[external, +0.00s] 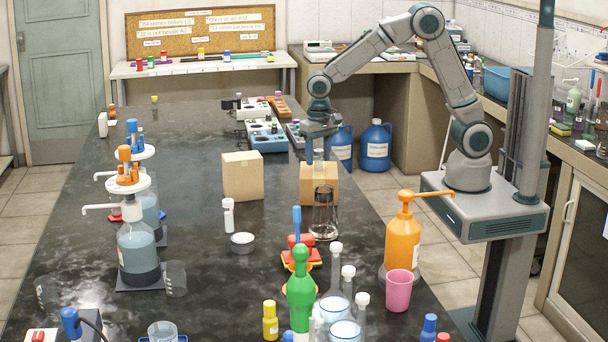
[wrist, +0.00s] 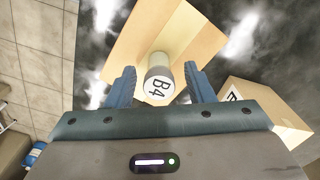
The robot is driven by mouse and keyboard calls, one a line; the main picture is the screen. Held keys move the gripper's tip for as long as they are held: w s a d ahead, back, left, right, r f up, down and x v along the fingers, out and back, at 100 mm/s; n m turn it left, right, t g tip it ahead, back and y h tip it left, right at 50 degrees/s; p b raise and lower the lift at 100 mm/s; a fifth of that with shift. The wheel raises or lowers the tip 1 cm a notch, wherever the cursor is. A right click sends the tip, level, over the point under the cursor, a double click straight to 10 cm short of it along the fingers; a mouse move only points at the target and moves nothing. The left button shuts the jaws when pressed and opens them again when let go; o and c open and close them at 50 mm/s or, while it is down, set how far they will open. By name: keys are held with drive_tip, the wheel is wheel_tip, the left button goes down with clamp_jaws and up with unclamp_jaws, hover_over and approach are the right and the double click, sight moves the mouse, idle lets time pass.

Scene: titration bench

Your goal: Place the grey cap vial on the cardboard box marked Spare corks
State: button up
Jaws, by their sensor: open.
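The grey cap vial (wrist: 158,88), its cap marked B4, is between my fingers in the wrist view. It appears upright on top of a cardboard box (wrist: 122,38), with clear gaps to both fingers. My gripper (wrist: 158,74) is open around the vial. In the external view, my gripper (external: 318,150) points down just above the right-hand cardboard box (external: 319,186); the vial there is too small to make out well. No marking on this box can be read, so I cannot tell whether it says Spare corks.
A second cardboard box (external: 243,176) stands to the left; its label shows only partly in the wrist view (wrist: 262,108). A glass flask (external: 324,215) stands in front of the right-hand box. A white vial (external: 228,215) and a small dish (external: 243,243) stand nearby.

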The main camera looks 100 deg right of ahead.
sight(320, 150)
wheel_tip(320, 150, up, 10)
drive_tip(key=shift+f, duration=0.1)
drive_tip(key=s+a+n+t, duration=0.1)
drive_tip(key=s+a+n, duration=0.2)
drive_tip(key=s+n, duration=0.3)
drive_tip(key=s+a+n+t, duration=0.2)
drive_tip(key=s+a+n, duration=0.2)
drive_tip(key=s, duration=1.3)
drive_tip(key=n, duration=0.2)
drive_tip(key=shift+s+f+n, duration=0.2)
drive_tip(key=shift+f+n, duration=0.1)
drive_tip(key=shift+n, duration=0.1)
